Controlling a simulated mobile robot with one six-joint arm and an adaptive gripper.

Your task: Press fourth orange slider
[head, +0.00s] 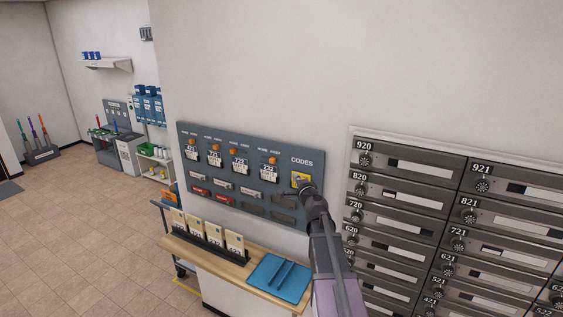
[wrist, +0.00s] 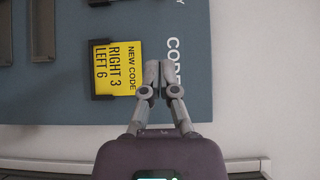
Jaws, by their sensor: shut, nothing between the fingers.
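A blue-grey panel (head: 222,134) labelled CODES hangs on the wall. Along it sit several orange sliders above small number cards. The fourth orange slider (head: 273,160) is rightmost in the row, left of the CODES label, and is not visible in the wrist view. My gripper (head: 303,184) is at the panel's right part, by a yellow card. In the wrist view my gripper (wrist: 163,68) is shut and empty, its fingertips in front of the panel beside the yellow card (wrist: 117,68), which reads NEW CODE, RIGHT 3, LEFT 6. Contact with the panel cannot be told.
Below the panel is a wooden shelf (head: 215,262) with several upright cards and a blue tray (head: 279,279). A block of numbered metal mailboxes (head: 415,186) fills the wall at right. Tiled floor (head: 92,230) is open at left.

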